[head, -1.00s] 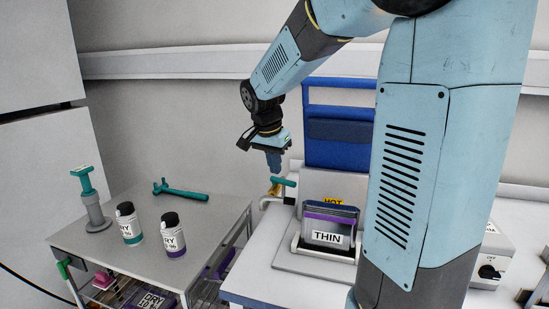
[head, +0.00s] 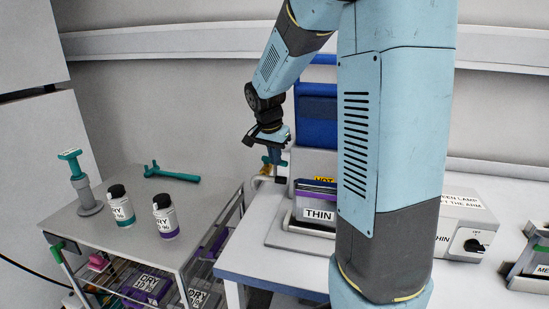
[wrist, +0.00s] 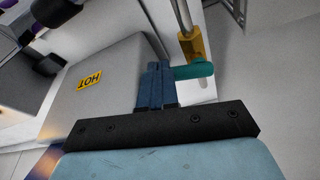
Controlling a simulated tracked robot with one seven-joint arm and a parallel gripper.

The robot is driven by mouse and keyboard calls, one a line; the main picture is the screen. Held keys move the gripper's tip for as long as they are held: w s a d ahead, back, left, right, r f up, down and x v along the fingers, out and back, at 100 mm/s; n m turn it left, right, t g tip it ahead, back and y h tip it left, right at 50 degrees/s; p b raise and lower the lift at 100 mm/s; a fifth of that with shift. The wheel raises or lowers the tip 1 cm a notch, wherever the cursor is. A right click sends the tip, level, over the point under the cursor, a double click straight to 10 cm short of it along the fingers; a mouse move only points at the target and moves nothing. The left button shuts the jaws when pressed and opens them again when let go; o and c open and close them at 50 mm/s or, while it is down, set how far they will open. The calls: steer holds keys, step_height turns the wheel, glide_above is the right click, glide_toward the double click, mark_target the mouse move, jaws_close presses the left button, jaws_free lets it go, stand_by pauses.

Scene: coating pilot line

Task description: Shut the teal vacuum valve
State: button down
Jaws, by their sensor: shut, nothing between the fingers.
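The vacuum valve has a teal handle (wrist: 195,71) on a brass-yellow body (wrist: 191,45), which sits on a metal pipe. In the wrist view the handle lies crosswise to the pipe. My gripper (wrist: 155,80) is shut and empty, its blue fingers close together. The fingertips are right beside the left end of the handle in that view; I cannot tell whether they touch it. In the head view my gripper (head: 278,162) is down at the valve, and its fingers cover part of the teal handle (head: 266,159). The brass body (head: 265,170) shows just below.
A box marked HOT (wrist: 70,110) stands close beside my fingers. A THIN container (head: 318,214) sits right of the valve. The side table (head: 150,240) at left holds two DRY bottles, a teal-topped grey stand and a teal tool. A lamp control box (head: 465,225) stands right of my arm.

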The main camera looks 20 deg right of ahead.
steer(key=shift+w+d, duration=0.2)
steer(key=shift+d, duration=0.55)
steer(key=s+a+r+n, duration=0.1)
steer(key=s+a+r, duration=0.2)
steer(key=r, duration=0.2)
steer(key=s+a+r, duration=0.2)
steer(key=r, duration=0.4)
steer(key=w+d+f, duration=0.2)
steer(key=f, duration=0.3)
steer(key=w+d+f, duration=0.2)
steer(key=f, duration=0.4)
steer(key=shift+w+n+t, duration=0.3)
steer(key=shift+w, duration=0.05)
